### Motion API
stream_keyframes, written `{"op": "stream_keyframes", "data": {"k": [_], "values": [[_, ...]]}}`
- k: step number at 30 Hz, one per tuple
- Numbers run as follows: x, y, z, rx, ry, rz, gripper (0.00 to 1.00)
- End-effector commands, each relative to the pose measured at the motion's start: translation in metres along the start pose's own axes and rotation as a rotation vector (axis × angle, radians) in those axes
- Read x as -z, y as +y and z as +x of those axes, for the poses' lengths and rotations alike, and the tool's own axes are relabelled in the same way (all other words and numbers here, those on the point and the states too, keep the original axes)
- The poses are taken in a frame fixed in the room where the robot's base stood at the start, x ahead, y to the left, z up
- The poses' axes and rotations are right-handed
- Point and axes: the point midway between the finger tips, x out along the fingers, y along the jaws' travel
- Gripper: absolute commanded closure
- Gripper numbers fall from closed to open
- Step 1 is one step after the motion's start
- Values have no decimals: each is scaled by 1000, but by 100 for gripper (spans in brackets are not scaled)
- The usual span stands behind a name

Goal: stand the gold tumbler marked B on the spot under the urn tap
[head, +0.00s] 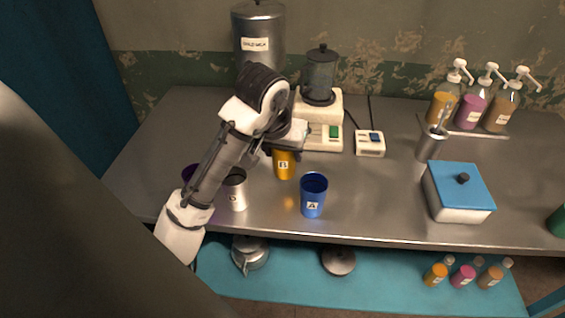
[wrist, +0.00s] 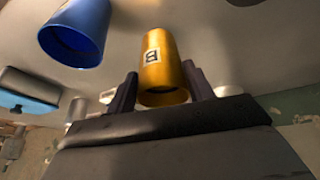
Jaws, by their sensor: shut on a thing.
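The gold tumbler marked B (head: 284,165) is upright among the cups on the steel counter. My gripper (head: 275,143) is shut on it, with my arm covering part of it. In the wrist view, the gold tumbler (wrist: 160,65) sits between my two fingers (wrist: 158,88), its B label facing the camera. I cannot tell whether its base touches the counter. The tall steel urn (head: 258,35), with a white label, stands at the back left. My arm hides its lower part, and its tap and the spot below are not visible.
The blue tumbler marked A (head: 313,195) stands in front right. A silver tumbler (head: 236,190) and a purple one (head: 192,177) stand left, partly behind my arm. A blender (head: 320,85) and a switch box (head: 370,143) are behind. A blue-lidded box (head: 458,190) stands right.

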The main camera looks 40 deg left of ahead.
Motion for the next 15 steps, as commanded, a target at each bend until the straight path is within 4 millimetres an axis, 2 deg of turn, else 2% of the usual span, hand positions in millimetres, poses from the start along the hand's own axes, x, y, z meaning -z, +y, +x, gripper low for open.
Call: {"op": "stream_keyframes", "data": {"k": [9, 15], "values": [[-14, -1, 33, -2, 0, -1, 71], [-15, -1, 36, 0, 0, 1, 71]]}}
